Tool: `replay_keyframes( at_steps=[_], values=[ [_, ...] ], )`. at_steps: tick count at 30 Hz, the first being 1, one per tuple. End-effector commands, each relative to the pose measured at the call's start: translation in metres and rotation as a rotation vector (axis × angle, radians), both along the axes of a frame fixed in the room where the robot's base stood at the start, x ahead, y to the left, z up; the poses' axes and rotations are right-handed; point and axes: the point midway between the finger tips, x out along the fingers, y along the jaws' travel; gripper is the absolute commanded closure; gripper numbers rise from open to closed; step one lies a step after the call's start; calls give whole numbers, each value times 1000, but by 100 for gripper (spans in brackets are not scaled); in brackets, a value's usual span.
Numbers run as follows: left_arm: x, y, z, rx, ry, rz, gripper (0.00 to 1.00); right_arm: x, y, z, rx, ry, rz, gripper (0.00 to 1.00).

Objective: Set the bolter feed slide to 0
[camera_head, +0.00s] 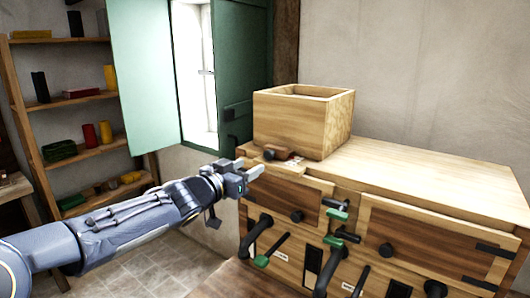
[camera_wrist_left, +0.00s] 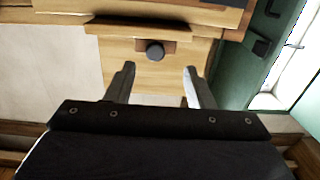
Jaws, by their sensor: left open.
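A wooden hopper box (camera_head: 300,118) stands on the cabinet top (camera_head: 400,172). At its front foot is a small brown block with a dark knob (camera_head: 270,154), which looks like the feed slide. A pale, red-marked plate (camera_head: 290,162) lies beside it, too small to read. My left gripper (camera_head: 252,172) is at the cabinet's left front edge, just left of and below the block. In the left wrist view the gripper (camera_wrist_left: 158,69) is open and empty. A round dark knob (camera_wrist_left: 154,51) on wood shows just beyond and between its fingertips, apart from them. My right gripper is not in view.
Black levers with green grips (camera_head: 337,214) stick out of the cabinet front, right of my left gripper. Cabinet doors have dark knobs (camera_head: 386,250). A green shutter (camera_head: 243,75) and a shelf (camera_head: 88,152) stand behind. The cabinet top right of the hopper is clear.

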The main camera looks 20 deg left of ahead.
Motion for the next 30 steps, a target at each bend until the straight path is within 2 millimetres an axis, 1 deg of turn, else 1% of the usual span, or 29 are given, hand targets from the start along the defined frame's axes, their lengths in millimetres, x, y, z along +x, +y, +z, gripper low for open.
replay_keyframes(
  at_steps=[5, 12, 15, 20, 27, 28, 30],
  values=[
    [19, -10, 2, -6, -17, -25, 52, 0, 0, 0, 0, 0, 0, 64],
    [56, -23, 1, -3, -15, -23, 52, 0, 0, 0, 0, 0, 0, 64],
    [67, -26, 2, -3, -15, -21, 52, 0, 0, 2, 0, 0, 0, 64],
    [75, -29, 2, -2, -15, -20, 52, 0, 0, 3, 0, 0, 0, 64],
    [76, -29, 2, -1, -15, -19, 52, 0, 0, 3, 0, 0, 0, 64],
    [76, -29, 2, -1, -15, -19, 54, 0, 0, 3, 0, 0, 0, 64],
    [76, -29, 2, -1, -15, -19, 64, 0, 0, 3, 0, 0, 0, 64]
  ],
)
